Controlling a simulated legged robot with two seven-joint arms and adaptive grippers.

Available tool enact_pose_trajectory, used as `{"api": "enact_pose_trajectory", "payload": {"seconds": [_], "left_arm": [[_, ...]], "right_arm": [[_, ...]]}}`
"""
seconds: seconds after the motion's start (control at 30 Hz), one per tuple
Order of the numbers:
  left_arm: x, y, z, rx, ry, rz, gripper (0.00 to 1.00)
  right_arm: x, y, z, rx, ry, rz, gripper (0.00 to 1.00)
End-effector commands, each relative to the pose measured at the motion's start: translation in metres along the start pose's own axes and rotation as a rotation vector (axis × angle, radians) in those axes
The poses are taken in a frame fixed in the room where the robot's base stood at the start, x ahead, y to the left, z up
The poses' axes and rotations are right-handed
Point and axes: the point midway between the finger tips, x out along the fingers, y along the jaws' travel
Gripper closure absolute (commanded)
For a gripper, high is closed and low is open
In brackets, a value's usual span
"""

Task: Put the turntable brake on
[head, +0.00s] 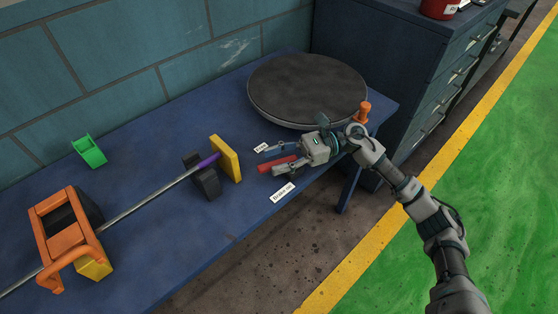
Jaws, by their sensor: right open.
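The turntable (308,88) is a dark grey disc lying on the blue bench, right of the middle. A red lever (277,164) sticks out in front of it. A small white label (262,147), too small to read surely, lies above the lever. Another label reading "Brake on" (282,192) lies below it, near the bench's front edge. My right gripper (270,161) reaches in from the right and is open, its fingers either side of the red lever. I cannot tell whether they touch it. My left gripper is not in view.
An orange knob (362,111) stands by the turntable's right edge, close to my right arm. On the left are an orange-handled block (65,233) on a metal rod, a yellow plate (225,158) and a green block (89,151). A drawer cabinet (400,60) stands behind right.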

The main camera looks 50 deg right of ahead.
Motion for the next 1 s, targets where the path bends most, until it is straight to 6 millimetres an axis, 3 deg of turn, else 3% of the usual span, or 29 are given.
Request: {"api": "enact_pose_trajectory", "payload": {"seconds": [0.2, 0.4, 0.77, 0.97, 1.0], "left_arm": [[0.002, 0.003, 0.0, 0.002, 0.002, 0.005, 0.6], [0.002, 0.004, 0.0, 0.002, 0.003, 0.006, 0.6], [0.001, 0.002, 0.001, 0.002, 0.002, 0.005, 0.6], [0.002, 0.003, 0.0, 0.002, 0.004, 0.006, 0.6], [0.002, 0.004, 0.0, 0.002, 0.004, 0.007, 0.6]], "right_arm": [[-0.007, -0.004, 0.044, -0.002, -0.006, -0.002, 0.52], [-0.011, -0.006, 0.073, 0.005, -0.007, -0.003, 0.52], [-0.009, -0.005, 0.082, 0.006, -0.005, -0.003, 0.52], [-0.012, -0.006, 0.081, 0.006, -0.007, -0.003, 1.0], [-0.012, -0.006, 0.081, 0.006, -0.007, -0.003, 1.0]]}}
